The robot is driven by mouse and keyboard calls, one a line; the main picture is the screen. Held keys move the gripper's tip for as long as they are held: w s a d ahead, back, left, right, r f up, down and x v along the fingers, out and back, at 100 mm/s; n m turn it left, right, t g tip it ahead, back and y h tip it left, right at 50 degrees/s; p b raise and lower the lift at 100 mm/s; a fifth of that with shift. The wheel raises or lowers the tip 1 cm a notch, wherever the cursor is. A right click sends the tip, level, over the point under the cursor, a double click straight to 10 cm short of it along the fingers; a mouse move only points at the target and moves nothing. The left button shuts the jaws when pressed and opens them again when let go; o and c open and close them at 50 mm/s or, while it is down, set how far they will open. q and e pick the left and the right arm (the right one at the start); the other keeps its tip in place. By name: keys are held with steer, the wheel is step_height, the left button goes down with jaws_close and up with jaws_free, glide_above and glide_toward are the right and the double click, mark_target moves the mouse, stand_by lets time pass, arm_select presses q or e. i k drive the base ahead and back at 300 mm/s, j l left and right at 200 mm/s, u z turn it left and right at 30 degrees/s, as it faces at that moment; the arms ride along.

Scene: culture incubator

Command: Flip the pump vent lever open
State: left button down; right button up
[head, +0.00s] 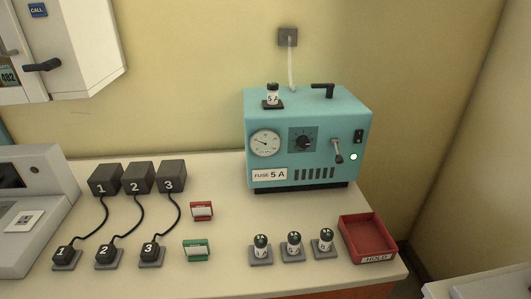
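The teal pump box (308,140) stands on the counter against the back wall. A small metal lever (337,150) is on the right of its front face, with its knob end hanging down. A black L-shaped handle (323,87) is on the box's top. No label tells me which of these is the vent lever. Neither of my grippers is in view.
Numbered black blocks (139,178) with cables stand left. Red (201,211) and green (196,250) card holders stand mid-counter.

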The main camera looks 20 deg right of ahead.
mark_target(340, 160)
steer(key=z, duration=1.3)
